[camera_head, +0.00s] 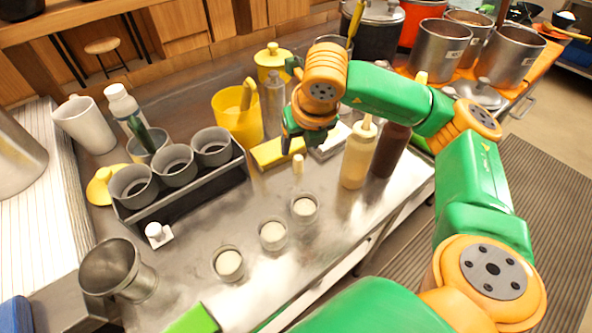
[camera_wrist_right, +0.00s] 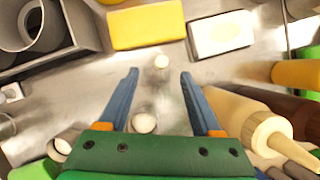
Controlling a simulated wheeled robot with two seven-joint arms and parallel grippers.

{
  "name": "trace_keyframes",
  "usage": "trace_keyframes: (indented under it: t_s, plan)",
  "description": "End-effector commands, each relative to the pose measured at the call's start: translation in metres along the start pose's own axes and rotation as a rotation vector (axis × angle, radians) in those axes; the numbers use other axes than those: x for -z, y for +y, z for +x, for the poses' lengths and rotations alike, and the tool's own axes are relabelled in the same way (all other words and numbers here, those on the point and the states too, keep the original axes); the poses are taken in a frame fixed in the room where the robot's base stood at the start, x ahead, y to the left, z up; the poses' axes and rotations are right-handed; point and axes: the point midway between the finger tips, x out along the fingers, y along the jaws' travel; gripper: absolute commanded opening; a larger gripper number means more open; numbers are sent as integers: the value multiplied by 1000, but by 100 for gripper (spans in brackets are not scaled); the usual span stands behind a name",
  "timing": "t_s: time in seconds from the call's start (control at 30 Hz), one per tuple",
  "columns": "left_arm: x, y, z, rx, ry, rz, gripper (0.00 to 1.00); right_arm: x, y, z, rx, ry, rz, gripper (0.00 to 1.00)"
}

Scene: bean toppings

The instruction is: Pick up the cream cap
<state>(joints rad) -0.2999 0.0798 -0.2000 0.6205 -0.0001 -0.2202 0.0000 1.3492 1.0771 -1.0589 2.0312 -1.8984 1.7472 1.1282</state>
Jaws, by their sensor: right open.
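The cream cap (camera_head: 298,163), a small pale upright cylinder, stands on the metal counter in front of the yellow block. It also shows in the right wrist view (camera_wrist_right: 161,62), between and slightly beyond my fingertips. My right gripper (camera_head: 293,143) is open and empty above the counter, just behind the cap in the head view. Its two blue fingers (camera_wrist_right: 159,76) are spread wide in the wrist view, one on each side of the cap's line. They do not appear to touch it.
A yellow block (camera_head: 277,152) and a white-topped block (camera_wrist_right: 222,36) lie behind the cap. A cream squeeze bottle (camera_head: 357,158) and a dark brown bottle (camera_head: 391,150) stand to its right. Several small filled cups (camera_head: 273,235) stand in front. A cup rack (camera_head: 190,188) is left.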

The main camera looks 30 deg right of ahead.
Motion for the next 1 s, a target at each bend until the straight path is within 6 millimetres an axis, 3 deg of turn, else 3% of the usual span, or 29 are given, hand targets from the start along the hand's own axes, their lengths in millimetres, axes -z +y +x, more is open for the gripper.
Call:
trace_keyframes:
  t_s: [0.03, 0.1, 0.27, 0.5, 0.77, 0.9, 1.0]
  plan:
    - [-2, 0, 12, 0, -1, 0, 50, 5, 0, 12, 0, 0, 0, 66]
    - [-2, 0, 13, 0, -1, 0, 50, 5, 0, 14, 0, 1, 0, 66]
    - [-1, 0, 3, 0, -1, 0, 50, 4, -1, 30, 2, 4, 1, 66]
    - [0, 0, -10, 0, -2, 0, 50, 4, -4, 74, 1, 3, 0, 66]
    - [0, 0, -9, 0, -1, 0, 50, 5, -4, 81, -1, 0, -1, 66]
    - [0, 0, -9, 0, -1, 0, 50, 5, -4, 81, -1, 0, -1, 28]
    - [0, 0, -9, 0, -1, 0, 50, 5, -4, 81, -1, 0, -1, 7]
